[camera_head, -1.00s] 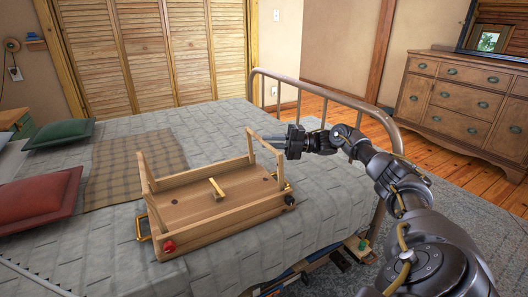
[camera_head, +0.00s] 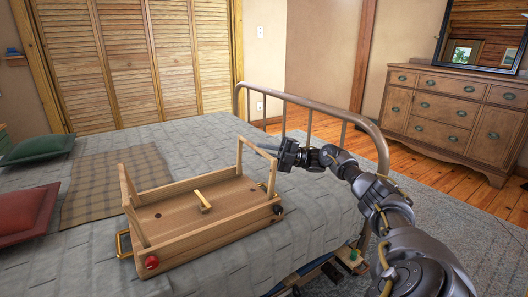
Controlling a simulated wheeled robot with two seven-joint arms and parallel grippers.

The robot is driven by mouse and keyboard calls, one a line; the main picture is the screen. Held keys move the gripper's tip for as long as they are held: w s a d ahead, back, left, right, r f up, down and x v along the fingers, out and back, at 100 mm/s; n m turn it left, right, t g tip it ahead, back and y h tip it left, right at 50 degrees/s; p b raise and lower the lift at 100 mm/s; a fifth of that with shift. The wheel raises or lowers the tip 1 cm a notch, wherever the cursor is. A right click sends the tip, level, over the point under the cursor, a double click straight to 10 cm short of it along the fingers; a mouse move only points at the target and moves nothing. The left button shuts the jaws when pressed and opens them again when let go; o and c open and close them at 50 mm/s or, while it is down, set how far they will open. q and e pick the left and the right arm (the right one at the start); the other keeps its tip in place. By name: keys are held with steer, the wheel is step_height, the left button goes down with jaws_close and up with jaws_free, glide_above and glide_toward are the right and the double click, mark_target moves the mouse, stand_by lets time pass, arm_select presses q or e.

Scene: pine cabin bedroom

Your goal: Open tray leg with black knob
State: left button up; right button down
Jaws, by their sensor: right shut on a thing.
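The wooden tray (camera_head: 215,238) lies on the bed with its underside up. The leg with the black knob (camera_head: 278,210), a wooden frame (camera_head: 273,176) at the tray's right end, stands raised. My right gripper (camera_head: 275,153) is shut on the top corner of this leg; its fingertips are partly hidden. The other leg (camera_head: 131,212), at the left end near the red knob (camera_head: 151,262), also stands up. A small light wood latch piece (camera_head: 202,201) sits mid-tray. A brass handle (camera_head: 123,243) shows at the left end. My left gripper is out of view.
The metal bed footboard (camera_head: 315,105) rises behind and right of my right gripper. A plaid blanket (camera_head: 110,180), a green pillow (camera_head: 35,150) and a red pillow (camera_head: 22,210) lie left. The dresser (camera_head: 450,115) stands far right.

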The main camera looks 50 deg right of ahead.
steer(key=c, duration=1.4)
jaws_free()
